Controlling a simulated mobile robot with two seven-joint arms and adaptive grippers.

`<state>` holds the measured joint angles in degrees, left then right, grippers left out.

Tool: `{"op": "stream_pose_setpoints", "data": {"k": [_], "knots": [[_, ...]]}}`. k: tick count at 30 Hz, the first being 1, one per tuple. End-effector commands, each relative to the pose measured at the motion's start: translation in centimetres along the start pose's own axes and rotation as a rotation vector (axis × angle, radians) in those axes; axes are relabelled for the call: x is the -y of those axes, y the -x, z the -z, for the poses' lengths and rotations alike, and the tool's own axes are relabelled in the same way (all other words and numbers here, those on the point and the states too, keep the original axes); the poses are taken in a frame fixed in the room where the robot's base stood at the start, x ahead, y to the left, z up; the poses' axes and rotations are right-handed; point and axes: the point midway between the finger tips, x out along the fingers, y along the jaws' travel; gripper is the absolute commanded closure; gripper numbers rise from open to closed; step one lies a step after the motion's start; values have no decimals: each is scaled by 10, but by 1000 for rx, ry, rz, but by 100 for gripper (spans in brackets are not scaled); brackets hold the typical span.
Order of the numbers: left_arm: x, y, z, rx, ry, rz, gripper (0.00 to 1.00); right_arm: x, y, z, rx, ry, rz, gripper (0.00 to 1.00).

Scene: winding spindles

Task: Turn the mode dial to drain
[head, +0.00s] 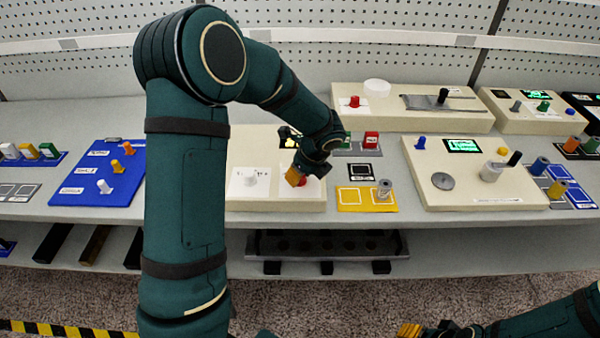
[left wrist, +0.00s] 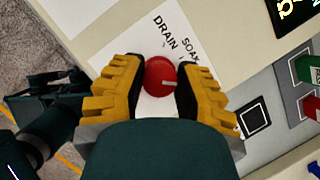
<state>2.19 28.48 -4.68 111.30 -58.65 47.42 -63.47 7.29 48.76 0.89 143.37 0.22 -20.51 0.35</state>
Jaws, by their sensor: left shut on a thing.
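The red mode dial (left wrist: 160,76) sits on a white plate of a cream box, with the words DRAIN (left wrist: 166,32) and SOAK (left wrist: 189,48) printed beyond it. In the head view the left gripper (head: 294,177) mostly hides the dial (head: 303,182). My right gripper (head: 409,330) is at the bottom edge, away from the bench; its opening is unclear.
A white knob (head: 250,177) stands left of the dial on the same cream box (head: 275,204). Right of it are a yellow pad (head: 355,207) with a grey cylinder and a red block (head: 371,138). A blue board (head: 75,190) lies to the left.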

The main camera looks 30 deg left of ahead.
Motion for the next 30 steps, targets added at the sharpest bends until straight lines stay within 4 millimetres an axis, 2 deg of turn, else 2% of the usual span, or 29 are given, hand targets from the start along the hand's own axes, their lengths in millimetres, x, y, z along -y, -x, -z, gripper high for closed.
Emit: {"op": "stream_pose_setpoints", "data": {"k": [8, 30], "knots": [[0, 0, 0, 0, 164, -73, 100, 3, 7, 3, -6, -2, -1, 53], [-1, -1, 0, 2, 812, -343, 100, 13, 34, 16, -34, -10, -3, 53]]}}
